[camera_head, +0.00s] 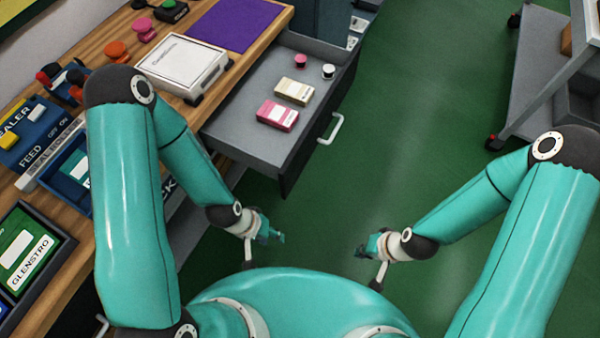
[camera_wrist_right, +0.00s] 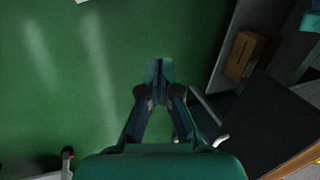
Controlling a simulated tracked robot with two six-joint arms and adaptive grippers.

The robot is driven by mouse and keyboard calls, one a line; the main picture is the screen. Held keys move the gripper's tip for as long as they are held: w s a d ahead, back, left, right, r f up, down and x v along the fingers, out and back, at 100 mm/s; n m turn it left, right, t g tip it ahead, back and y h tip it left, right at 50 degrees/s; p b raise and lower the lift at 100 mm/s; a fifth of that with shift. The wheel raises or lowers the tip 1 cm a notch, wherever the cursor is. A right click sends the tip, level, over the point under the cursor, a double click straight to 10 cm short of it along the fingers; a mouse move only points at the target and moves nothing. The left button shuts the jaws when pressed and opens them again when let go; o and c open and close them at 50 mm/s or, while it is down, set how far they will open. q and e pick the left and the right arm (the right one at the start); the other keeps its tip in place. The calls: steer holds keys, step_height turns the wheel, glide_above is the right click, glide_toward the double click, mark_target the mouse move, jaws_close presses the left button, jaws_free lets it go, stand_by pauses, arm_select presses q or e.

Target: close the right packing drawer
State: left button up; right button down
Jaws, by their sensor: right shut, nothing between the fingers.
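The packing drawer (camera_head: 225,127) is pulled out from under the wooden bench, a dark grey tray with a white bar handle (camera_head: 331,129) on its front. A pink box (camera_head: 277,116), a cream box (camera_head: 294,90), a pink round item (camera_head: 302,63) and a white round item (camera_head: 328,71) are in it. My left gripper (camera_head: 277,237) is in front of the drawer, below it in the picture and apart from it; its finger state is too small to tell. My right gripper (camera_head: 363,252) is further right over the floor, shut and empty; it also shows in the right wrist view (camera_wrist_right: 160,65).
The wooden bench (camera_head: 110,60) runs along the left, with a white box (camera_head: 182,66), a purple mat (camera_head: 235,23) and a blue sealer (camera_head: 30,130). A grey wheeled cart (camera_head: 540,60) stands at the upper right. Green floor (camera_head: 420,100) between them is clear.

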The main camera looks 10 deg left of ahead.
steer(key=m+t+y+b, duration=0.5)
steer(key=m+y+b, duration=0.8)
steer(key=m+b, duration=0.85)
glide_toward(289, 175)
steer(key=shift+n, duration=0.95)
steer(key=x, duration=0.2)
steer(key=b+x, duration=0.1)
steer(key=x, duration=0.1)
steer(key=b+x, duration=0.1)
steer(key=x, duration=0.1)
steer(key=shift+w+a+f, duration=0.15)
steer(key=shift+a+f, duration=0.05)
steer(key=shift+f, duration=0.1)
steer(key=shift+w+a, duration=0.15)
steer(key=shift+a, duration=0.25)
